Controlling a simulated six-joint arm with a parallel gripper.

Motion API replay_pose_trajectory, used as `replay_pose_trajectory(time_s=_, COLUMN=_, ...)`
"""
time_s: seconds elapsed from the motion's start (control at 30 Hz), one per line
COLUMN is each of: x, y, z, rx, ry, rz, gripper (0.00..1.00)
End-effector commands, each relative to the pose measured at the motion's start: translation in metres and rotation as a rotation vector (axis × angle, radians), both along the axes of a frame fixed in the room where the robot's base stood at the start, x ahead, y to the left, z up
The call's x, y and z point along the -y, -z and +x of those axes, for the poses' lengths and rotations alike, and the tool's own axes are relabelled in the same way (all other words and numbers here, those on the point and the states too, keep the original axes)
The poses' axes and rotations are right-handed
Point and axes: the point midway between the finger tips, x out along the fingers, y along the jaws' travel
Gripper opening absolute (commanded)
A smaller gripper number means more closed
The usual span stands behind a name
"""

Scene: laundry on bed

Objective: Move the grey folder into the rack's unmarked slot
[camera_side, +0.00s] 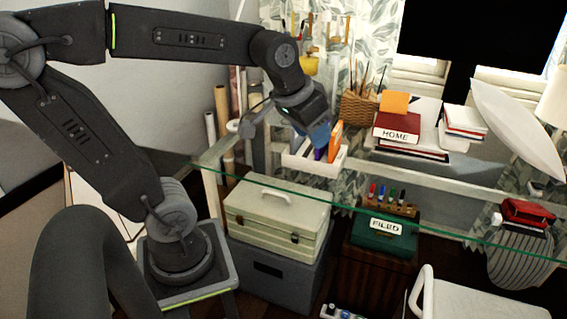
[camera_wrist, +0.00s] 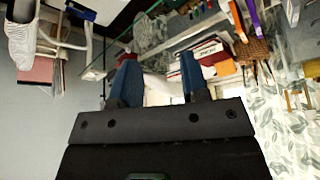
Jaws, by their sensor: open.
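A white rack (camera_side: 300,163) stands on the glass desk in the side view, with an orange folder (camera_side: 336,138) and a purple folder (camera_side: 319,153) upright in it. The orange folder (camera_wrist: 239,20) and a purple one (camera_wrist: 256,18) also show at the top right of the wrist view. My gripper (camera_side: 320,136) is over the rack, its blue fingers close to the folders and partly hiding them. In the wrist view my gripper (camera_wrist: 158,72) has its fingers apart, with nothing seen between them. I cannot pick out the grey folder or any slot marks.
Right of the rack is a stack with a red box labelled HOME (camera_side: 397,134). A wicker basket (camera_side: 359,108) stands behind. Below the glass top (camera_side: 400,200) are a cream toolbox (camera_side: 277,215) and a green box labelled FILED (camera_side: 384,237).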

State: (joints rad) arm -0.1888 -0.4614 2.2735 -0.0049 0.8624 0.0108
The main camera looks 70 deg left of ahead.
Motion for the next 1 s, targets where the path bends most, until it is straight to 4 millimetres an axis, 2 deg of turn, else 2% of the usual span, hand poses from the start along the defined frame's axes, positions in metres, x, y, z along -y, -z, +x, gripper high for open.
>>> replay_pose_trajectory(time_s=0.03, x=0.017, y=0.003, z=-0.020, rx=0.012, ry=0.049, rz=0.002, gripper=0.41)
replay_pose_trajectory(time_s=0.1, x=0.032, y=0.009, z=-0.042, rx=0.018, ry=0.099, rz=0.003, gripper=0.41)
replay_pose_trajectory(time_s=0.2, x=0.045, y=0.018, z=-0.065, rx=0.022, ry=0.149, rz=0.002, gripper=0.41)
replay_pose_trajectory(time_s=0.3, x=0.051, y=0.023, z=-0.076, rx=0.025, ry=0.175, rz=0.002, gripper=0.41)
replay_pose_trajectory(time_s=1.0, x=0.052, y=0.024, z=-0.079, rx=0.024, ry=0.180, rz=0.002, gripper=0.41)
